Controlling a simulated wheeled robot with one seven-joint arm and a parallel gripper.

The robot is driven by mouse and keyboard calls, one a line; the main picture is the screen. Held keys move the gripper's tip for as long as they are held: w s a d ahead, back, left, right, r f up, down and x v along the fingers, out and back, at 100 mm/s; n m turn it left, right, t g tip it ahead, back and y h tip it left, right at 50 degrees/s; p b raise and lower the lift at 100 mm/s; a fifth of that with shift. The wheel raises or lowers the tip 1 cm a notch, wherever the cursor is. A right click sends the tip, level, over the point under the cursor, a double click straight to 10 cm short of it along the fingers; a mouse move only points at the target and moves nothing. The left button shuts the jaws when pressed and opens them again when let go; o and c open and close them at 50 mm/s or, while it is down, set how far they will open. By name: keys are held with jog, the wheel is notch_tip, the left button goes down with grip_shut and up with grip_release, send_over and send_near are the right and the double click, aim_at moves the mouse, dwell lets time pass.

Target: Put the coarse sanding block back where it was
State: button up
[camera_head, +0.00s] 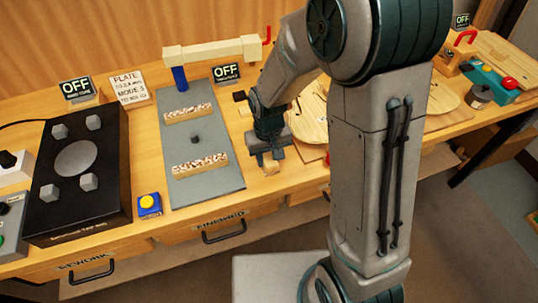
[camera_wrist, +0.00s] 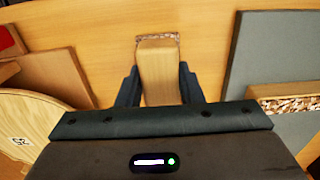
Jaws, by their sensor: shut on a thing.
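My gripper (camera_head: 268,160) is over the bench front, between the grey board and the violin plates. In the wrist view, my gripper (camera_wrist: 158,85) is shut on a pale wooden block (camera_wrist: 157,68), with a finger on each side. A speckled gritty strip shows at the block's far end, so it looks like the coarse sanding block. In the head view, only a small part of the block (camera_head: 270,181) shows below the fingers. I cannot tell whether it touches the bench top.
A grey board (camera_head: 220,185) with two speckled strips (camera_head: 190,114) lies left of my gripper. A blue box with a yellow button (camera_head: 149,204) stands further left, beside a black device (camera_head: 110,205). Pale violin plates (camera_head: 309,115) lie to the right. Bare bench surrounds the block.

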aim_at(268, 156)
jog(key=shift+f, duration=0.15)
jog(key=o, duration=0.9)
jog(key=shift+o, duration=0.2)
notch_tip(268, 156, up, 12)
jog(key=s+d+r+m+t, duration=0.3)
jog(key=s+d+r, duration=0.3)
jog(key=s+d, duration=0.6)
jog(key=shift+s, duration=0.2)
